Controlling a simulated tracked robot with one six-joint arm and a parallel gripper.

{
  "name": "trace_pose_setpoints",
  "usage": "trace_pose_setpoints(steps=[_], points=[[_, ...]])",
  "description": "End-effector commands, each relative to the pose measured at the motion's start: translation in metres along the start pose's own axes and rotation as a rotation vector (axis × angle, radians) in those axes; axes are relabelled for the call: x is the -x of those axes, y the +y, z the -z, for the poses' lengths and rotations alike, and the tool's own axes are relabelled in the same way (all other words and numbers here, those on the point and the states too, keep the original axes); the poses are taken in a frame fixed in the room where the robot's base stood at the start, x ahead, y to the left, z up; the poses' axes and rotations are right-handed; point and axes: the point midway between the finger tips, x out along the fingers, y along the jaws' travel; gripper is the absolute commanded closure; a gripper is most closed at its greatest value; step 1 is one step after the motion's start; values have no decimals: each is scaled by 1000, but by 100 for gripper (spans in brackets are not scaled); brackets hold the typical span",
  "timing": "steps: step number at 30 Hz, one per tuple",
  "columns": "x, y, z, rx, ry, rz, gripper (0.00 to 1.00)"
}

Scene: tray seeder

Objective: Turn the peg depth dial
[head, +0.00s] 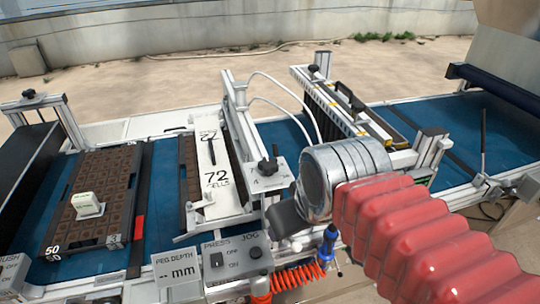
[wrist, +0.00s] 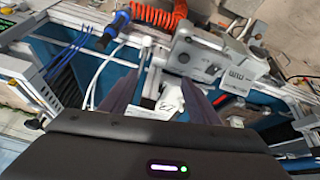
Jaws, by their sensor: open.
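The peg depth panel (head: 178,275), a light grey plate marked "PEG DEPTH" and "mm", is at the front of the machine in the head view. In the wrist view the panel (wrist: 235,78) appears upside down, right of the fingers. A black knob (head: 268,165) stands on a grey plate beside the "72 CELLS" strip; I cannot tell whether it is the depth dial. My gripper (wrist: 160,85) is open, its two dark fingers apart over the machine, with nothing clearly held. In the head view my wrist and red-sleeved arm hide most of it.
A grey press and jog switch box (head: 237,258) is right of the panel. A blue-handled tool (head: 328,243) and a coiled orange hose (head: 298,277) hang at the front edge. A brown cell tray (head: 112,175) with a white block lies on the blue belt (head: 163,185).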

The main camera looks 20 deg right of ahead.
Motion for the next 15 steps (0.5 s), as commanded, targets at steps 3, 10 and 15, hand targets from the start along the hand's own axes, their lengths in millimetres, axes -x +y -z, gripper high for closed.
trace_pose_setpoints(steps=[3,10,15], points=[[10,4,20,159,-29,7,44],[30,10,57,512,-91,41,44],[43,15,84,773,-129,80,44]])
